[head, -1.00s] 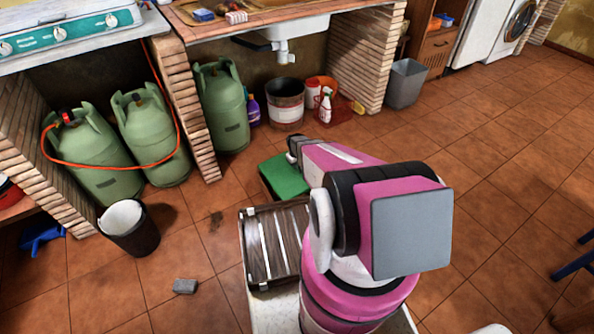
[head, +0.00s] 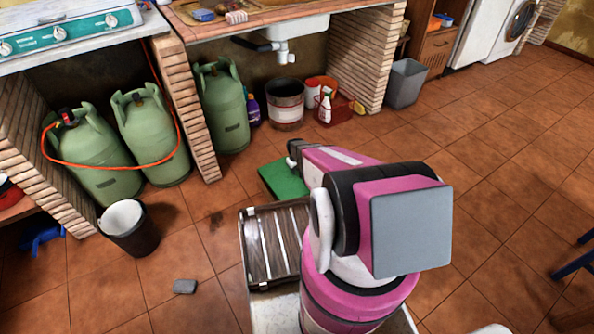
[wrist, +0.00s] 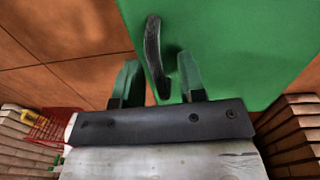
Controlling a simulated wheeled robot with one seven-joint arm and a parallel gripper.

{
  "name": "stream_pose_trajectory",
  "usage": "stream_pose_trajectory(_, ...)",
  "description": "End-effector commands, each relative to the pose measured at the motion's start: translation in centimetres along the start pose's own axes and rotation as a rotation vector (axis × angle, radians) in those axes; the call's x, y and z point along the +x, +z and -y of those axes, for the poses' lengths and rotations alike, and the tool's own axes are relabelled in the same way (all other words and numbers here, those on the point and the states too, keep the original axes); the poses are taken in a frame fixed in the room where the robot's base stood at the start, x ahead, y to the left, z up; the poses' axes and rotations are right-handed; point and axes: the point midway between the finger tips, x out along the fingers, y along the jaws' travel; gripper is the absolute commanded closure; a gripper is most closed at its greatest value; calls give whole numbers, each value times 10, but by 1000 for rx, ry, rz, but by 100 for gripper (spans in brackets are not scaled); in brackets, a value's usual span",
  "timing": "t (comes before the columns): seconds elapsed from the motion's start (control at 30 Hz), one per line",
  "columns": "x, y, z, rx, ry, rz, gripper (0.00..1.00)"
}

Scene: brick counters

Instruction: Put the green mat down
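The green mat (head: 284,178) lies flat, apparently on the tiled floor, just beyond the dark slatted crate. It fills the upper right of the wrist view (wrist: 235,50). My gripper (wrist: 158,66) is open, with its two fingers apart; the left finger is beside the mat's edge and the right one is over its green face. A dark curved piece shows on or just above the mat between the fingers; I cannot tell what it is. In the head view my gripper (head: 294,150) is at the mat's far right edge, partly hidden by my arm.
A dark slatted crate (head: 258,247) stands close in front of the mat. Green gas cylinders (head: 222,112) and brick pillars (head: 190,120) stand behind and left. A black bin (head: 131,240) is at left.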

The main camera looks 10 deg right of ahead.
Motion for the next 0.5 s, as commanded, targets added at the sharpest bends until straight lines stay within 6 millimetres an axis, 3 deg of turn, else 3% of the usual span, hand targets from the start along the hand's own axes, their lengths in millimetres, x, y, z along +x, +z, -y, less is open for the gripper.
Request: stream_pose_trajectory(0.5,-91,2,1,0,0,-1,63)
